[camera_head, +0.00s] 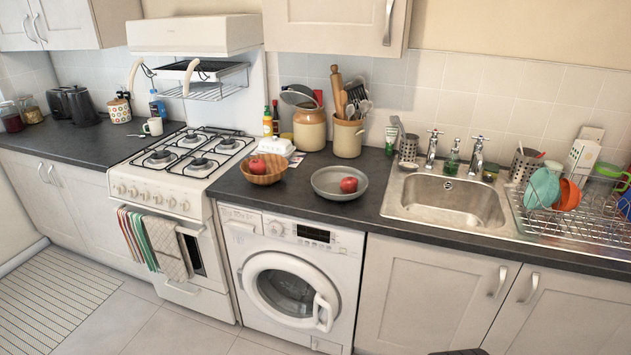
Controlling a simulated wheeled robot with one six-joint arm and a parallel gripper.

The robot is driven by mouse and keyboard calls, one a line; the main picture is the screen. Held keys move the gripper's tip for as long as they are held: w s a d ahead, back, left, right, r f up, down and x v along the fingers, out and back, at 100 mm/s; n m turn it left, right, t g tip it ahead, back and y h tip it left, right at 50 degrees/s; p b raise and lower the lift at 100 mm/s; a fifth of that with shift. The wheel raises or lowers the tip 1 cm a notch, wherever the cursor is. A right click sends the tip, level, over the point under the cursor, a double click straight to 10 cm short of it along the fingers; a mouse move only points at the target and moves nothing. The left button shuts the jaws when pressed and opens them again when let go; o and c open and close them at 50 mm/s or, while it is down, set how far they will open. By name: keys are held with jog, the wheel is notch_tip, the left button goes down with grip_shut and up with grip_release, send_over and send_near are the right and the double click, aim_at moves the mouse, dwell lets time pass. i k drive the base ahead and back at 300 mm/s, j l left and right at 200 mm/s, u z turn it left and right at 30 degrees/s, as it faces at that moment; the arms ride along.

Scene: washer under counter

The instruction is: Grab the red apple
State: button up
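One red apple (348,185) sits in a shallow grey bowl (326,191) on the dark counter above the washing machine. Another red apple (257,166) sits in a brown wooden bowl (275,171) to the left, near the stove. Both apples are uncovered, though each bowl's rim is around its apple. My gripper is not in view. A small dark shape at the bottom edge, right of centre, may be part of my arm, but too little of it shows to tell.
The dark counter (300,205) has free room around the grey bowl. The sink (455,203) and a loaded dish rack (575,225) are to the right. The stove (175,160) is left. Wall cabinets hang above.

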aim_at(348, 184)
jog(key=i+j, duration=0.15)
jog(key=i, duration=0.7)
jog(key=i+j, duration=0.15)
jog(key=i, duration=0.7)
